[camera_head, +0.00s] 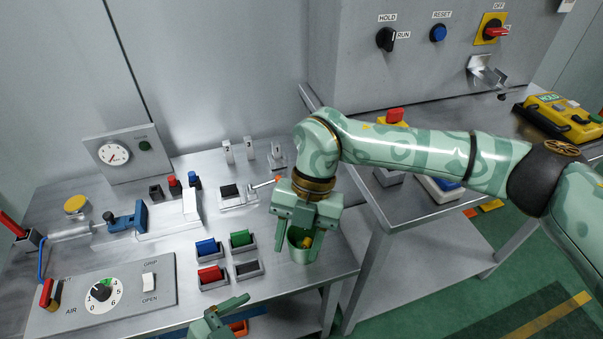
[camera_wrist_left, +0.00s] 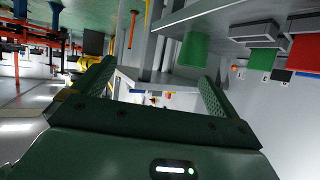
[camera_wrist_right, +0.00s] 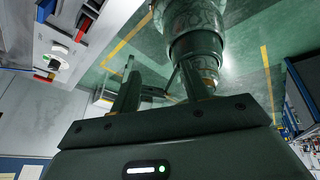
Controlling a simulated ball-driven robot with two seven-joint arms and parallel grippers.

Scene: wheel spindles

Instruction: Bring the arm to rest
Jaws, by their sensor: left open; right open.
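My right arm (camera_head: 430,160) reaches in from the right and bends down at the elbow. My right gripper (camera_head: 303,228) points down near the front right corner of the grey bench, in front of or above a green cup (camera_head: 301,254). In the right wrist view the jaws (camera_wrist_right: 160,85) are apart with nothing between them. My left gripper (camera_head: 222,312) shows only partly at the bottom edge of the head view. In the left wrist view its jaws (camera_wrist_left: 155,78) are apart and empty. The green cup also shows there (camera_wrist_left: 194,50). Whether the right fingers touch the cup cannot be told.
The grey bench (camera_head: 342,262) carries blue, green, red and black bins, a dial panel (camera_head: 105,295), a gauge (camera_head: 114,153) and a blue clamp (camera_head: 130,220). A second bench (camera_head: 415,205) stands right, with a yellow HOLD box (camera_head: 556,118). Green floor (camera_head: 430,305) lies open in front.

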